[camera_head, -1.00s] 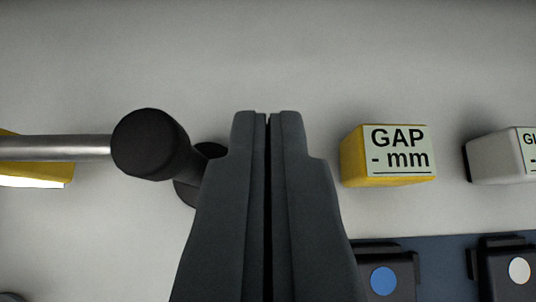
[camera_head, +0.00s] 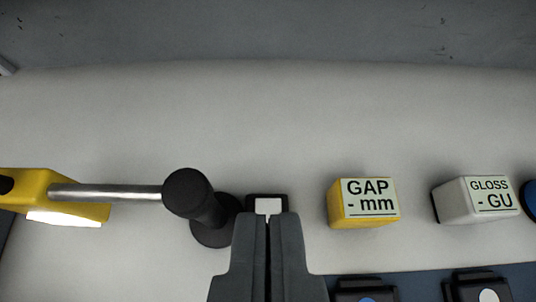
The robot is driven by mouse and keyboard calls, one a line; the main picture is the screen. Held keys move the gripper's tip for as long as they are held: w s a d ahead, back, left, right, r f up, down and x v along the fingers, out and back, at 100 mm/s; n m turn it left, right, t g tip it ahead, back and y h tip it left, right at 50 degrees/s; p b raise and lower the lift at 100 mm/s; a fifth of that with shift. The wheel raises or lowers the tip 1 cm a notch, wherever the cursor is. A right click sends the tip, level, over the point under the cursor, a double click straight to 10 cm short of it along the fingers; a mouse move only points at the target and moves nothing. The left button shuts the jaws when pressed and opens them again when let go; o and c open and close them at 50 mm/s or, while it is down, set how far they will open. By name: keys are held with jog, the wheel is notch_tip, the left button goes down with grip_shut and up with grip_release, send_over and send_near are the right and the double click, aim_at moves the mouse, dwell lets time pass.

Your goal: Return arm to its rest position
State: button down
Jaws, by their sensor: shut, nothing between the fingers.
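My gripper (camera_head: 268,216) shows at the bottom middle of the view. Its two dark fingers are shut together with nothing between them. The fingertips overlap a small dark block with a white face (camera_head: 268,205) in the picture; I cannot tell whether they touch it. The lower part of that block is hidden behind the fingers.
A lamp with a yellow head (camera_head: 70,190), a metal rod and a black post (camera_head: 208,225) stands at left. A yellow GAP block (camera_head: 363,203) and a white GLOSS block (camera_head: 475,199) sit at right. The pale surface behind is clear.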

jog(key=s+r+t, duration=0.2)
jog(key=s+r, duration=0.2)
jog(key=s, duration=1.3)
jog(key=s+r+t, duration=0.3)
jog(key=s+r, duration=0.1)
jog(key=s, duration=1.3)
jog(key=s+f+t, duration=0.1)
jog(key=s+f, duration=0.1)
jog(key=s, duration=1)
jog(key=shift+s+f+t, duration=0.15)
jog(key=shift+f+t, duration=0.25)
